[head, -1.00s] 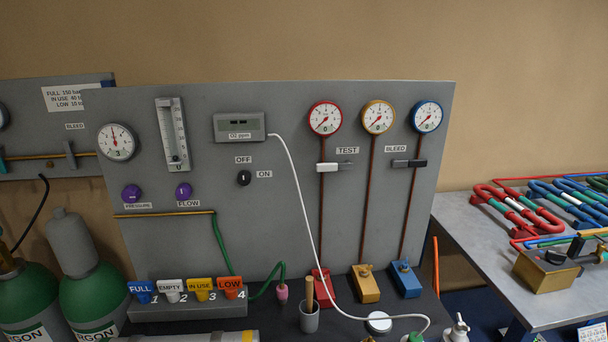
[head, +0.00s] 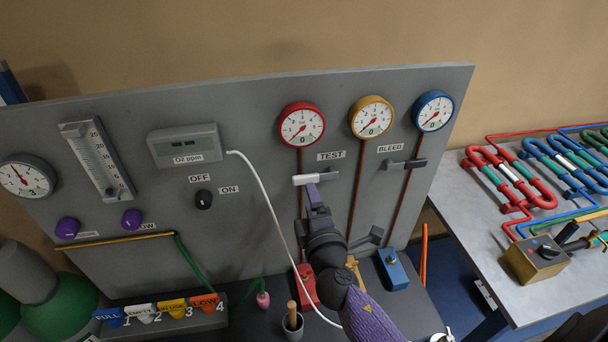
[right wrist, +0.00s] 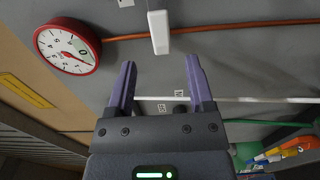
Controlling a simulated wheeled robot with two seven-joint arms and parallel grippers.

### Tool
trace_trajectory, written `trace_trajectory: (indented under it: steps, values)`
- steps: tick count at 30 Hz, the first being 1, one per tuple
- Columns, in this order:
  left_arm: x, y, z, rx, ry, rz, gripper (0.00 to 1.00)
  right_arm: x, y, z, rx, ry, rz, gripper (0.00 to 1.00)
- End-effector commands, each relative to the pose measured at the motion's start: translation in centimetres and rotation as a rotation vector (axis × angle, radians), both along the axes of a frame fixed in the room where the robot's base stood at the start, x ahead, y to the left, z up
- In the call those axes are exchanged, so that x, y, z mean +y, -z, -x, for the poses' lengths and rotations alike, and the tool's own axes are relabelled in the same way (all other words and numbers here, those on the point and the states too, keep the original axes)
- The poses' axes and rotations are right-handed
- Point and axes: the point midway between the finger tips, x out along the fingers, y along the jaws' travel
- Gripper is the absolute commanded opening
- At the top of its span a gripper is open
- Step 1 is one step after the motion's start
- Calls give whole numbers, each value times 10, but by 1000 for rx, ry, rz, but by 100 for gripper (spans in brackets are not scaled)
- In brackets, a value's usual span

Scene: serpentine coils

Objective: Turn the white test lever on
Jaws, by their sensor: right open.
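The white test lever (head: 316,178) sits below the TEST label on the grey panel, across the pipe under the red gauge. It lies roughly level in the head view. In the right wrist view the white lever (right wrist: 158,32) is just beyond and between my fingertips. My right gripper (head: 314,190) reaches up to the lever from below. The right wrist view shows its two purple fingers (right wrist: 160,64) apart with nothing between them. In the head view, a fingertip overlaps the lever's lower edge; I cannot tell if they touch. My left gripper is not in view.
A grey bleed lever (head: 406,164) is to the right. The red gauge (head: 301,126) is above. A white cable (head: 266,193) hangs left of my gripper. A black selector knob (head: 203,199) is further left.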

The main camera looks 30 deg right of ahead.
Motion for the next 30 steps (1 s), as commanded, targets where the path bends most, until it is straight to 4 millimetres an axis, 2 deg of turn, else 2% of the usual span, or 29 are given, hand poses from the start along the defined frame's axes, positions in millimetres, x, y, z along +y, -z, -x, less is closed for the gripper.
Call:
trace_trajectory:
  steps: [3, 9, 19, 20, 29, 30]
  values:
    - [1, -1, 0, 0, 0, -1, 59, -7, -1, -25, -1, 1, 1, 68]
    - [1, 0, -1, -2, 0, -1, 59, -14, 0, -51, 0, 1, -1, 68]
    - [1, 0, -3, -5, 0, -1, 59, -15, 0, -56, 1, 0, -2, 68]
    - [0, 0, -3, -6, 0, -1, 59, -15, 0, -56, 1, 0, -2, 63]
    - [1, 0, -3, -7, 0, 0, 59, -15, 0, -56, 1, 0, -2, 0]
    - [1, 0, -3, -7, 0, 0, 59, -15, 0, -56, 1, 0, -2, 0]
